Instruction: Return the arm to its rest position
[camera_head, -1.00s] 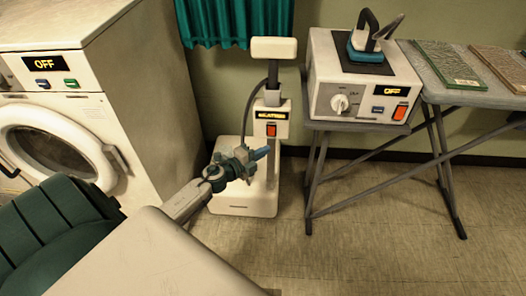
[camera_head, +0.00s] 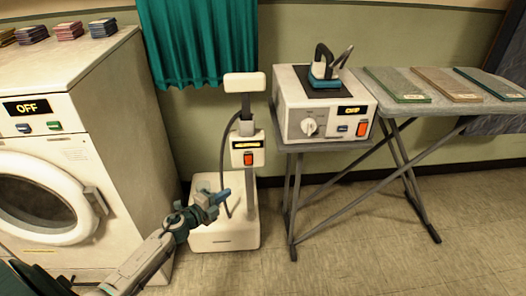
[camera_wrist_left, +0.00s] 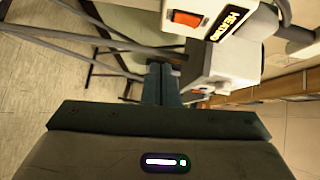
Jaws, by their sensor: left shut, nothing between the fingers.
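My left gripper (camera_head: 223,194) is shut and empty. Its teal and grey arm comes up from the lower left, and the blue fingers point right in front of the white steamer-like stand (camera_head: 223,237). The stand has a lit display, a red switch (camera_head: 249,159) and a dark hose. In the left wrist view the closed fingers (camera_wrist_left: 161,82) point away from the camera. Beyond them are a white box with an orange-red switch (camera_wrist_left: 186,18) and a display seeming to read "HEATING". I cannot tell whether the fingers touch the stand. My right gripper is not in view.
A washer (camera_head: 90,130) showing "OFF" stands close at the left. A white control unit (camera_head: 296,110) with an iron (camera_head: 323,82) on top is at the right, beside an ironing board (camera_head: 395,93) with folded cloths. Open tiled floor (camera_head: 370,265) lies front right.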

